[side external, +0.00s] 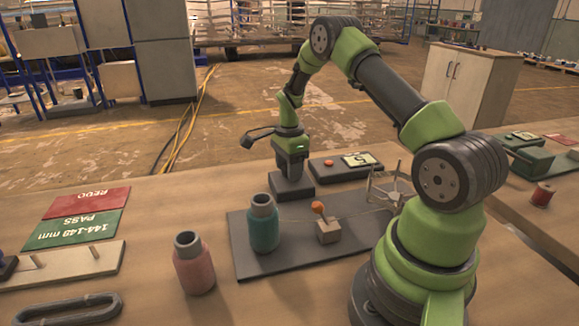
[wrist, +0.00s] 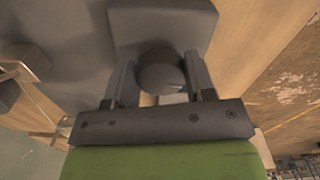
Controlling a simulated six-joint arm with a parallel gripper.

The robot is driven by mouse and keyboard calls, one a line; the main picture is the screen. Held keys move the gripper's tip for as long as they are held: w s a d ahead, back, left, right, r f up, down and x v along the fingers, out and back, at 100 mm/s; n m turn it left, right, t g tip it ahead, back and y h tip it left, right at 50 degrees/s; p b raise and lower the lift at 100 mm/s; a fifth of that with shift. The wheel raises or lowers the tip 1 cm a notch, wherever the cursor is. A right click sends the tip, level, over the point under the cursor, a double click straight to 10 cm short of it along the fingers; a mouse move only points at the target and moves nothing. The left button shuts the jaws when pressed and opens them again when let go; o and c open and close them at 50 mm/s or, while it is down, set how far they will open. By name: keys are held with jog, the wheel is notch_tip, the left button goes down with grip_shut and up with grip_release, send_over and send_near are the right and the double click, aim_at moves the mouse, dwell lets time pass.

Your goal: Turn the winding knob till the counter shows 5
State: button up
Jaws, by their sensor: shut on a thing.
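The winding knob (wrist: 158,73) is a dark round knob on top of a grey block (wrist: 150,22). My gripper (wrist: 161,82) is shut on the knob, with one finger on either side in the wrist view. In the side view my gripper (side external: 293,170) points down at the grey block (side external: 292,187), and its fingers hide the knob. The counter (side external: 358,160) is a pale display on a dark box just right of the block. It shows one dark digit that looks like a 5, though it is small and seen from behind.
An orange button (side external: 328,162) sits beside the counter. In front are a teal bottle (side external: 264,228), a small block with an orange ball (side external: 328,231) and a wire-like reel (side external: 390,188) on a grey mat (side external: 288,262). A pink bottle (side external: 194,268) stands left.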

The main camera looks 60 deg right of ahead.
jog(key=shift+m, duration=0.6)
jog(key=o, duration=0.9)
jog(key=shift+r, duration=0.1)
notch_tip(320, 180, up, 10)
jog(key=shift+f, duration=0.1)
